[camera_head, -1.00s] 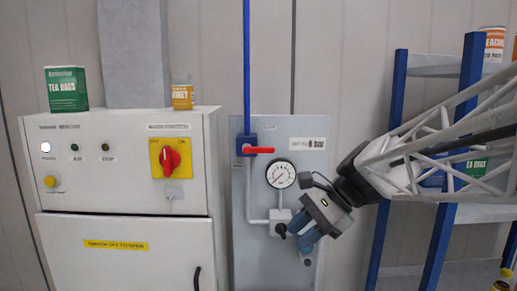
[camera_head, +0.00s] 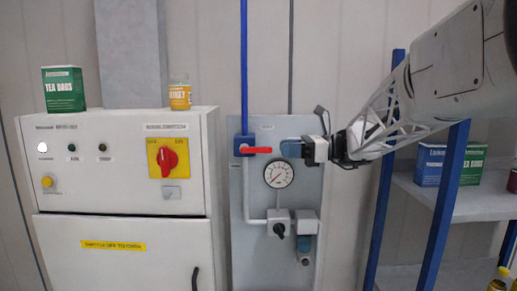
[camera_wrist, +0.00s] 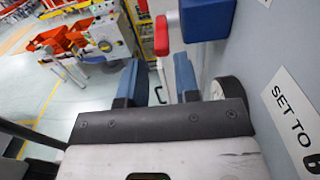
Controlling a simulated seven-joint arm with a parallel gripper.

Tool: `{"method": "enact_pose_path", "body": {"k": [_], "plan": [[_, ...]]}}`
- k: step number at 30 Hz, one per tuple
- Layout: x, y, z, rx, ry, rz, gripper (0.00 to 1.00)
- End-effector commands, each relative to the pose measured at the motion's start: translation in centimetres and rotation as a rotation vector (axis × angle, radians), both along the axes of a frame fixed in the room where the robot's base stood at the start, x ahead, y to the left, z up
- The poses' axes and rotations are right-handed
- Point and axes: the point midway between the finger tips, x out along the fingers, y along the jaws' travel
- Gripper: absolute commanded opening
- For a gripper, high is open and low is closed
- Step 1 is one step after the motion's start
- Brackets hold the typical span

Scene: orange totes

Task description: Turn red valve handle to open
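The red valve handle (camera_head: 256,150) points right, roughly level, from a blue valve body (camera_head: 241,144) on the blue pipe. In the wrist view the handle (camera_wrist: 161,36) lies ahead of the gap between my fingers, with the blue valve body (camera_wrist: 208,18) to its right. My gripper (camera_head: 283,149) is level with the handle, just right of its free end. In the wrist view its two blue fingers (camera_wrist: 158,78) stand apart with nothing between them. Whether a finger touches the handle cannot be told.
A pressure gauge (camera_head: 278,174) sits just below the handle, with a black knob (camera_head: 279,229) lower down. A control cabinet (camera_head: 120,200) with a red-yellow switch (camera_head: 168,158) stands at left. A blue-framed shelf (camera_head: 465,205) holding boxes stands at right.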

Motion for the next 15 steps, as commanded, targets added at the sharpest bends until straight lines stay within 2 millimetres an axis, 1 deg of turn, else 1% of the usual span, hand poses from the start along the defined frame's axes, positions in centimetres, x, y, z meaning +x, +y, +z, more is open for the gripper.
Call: {"method": "enact_pose_path", "body": {"k": [15], "plan": [[0.14, 0.26, 0.2, 0.007, -0.004, -0.002, 0.3]]}}
